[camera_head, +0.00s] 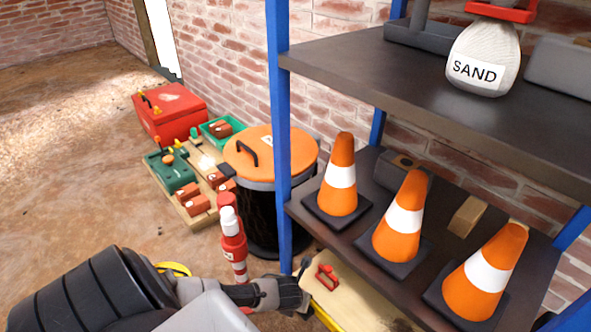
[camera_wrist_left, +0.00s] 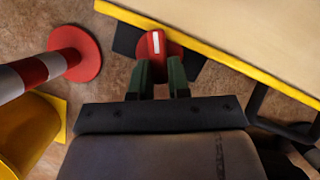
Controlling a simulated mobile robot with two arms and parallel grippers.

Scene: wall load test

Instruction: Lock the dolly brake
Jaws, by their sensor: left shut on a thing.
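The dolly (camera_head: 355,300) has a pale wooden deck with a yellow edge and stands low beside the blue rack post. Its deck (camera_wrist_left: 235,30) fills the upper right of the left wrist view. Just outside its yellow edge is a round red brake knob (camera_wrist_left: 157,45) with a white stripe, over a dark bracket. My left gripper (camera_head: 293,294) is at the dolly's near left corner. In the wrist view its two green fingers (camera_wrist_left: 161,72) are shut on the knob's near side. In the head view the knob is hidden. My right gripper is not in view.
A red-and-white post (camera_head: 231,240) stands close behind my left arm, with its round red base (camera_wrist_left: 82,52) near the gripper. The shelf with orange cones (camera_head: 403,215) overhangs the dolly. A lidded drum (camera_head: 270,150) stands behind. Open floor lies left.

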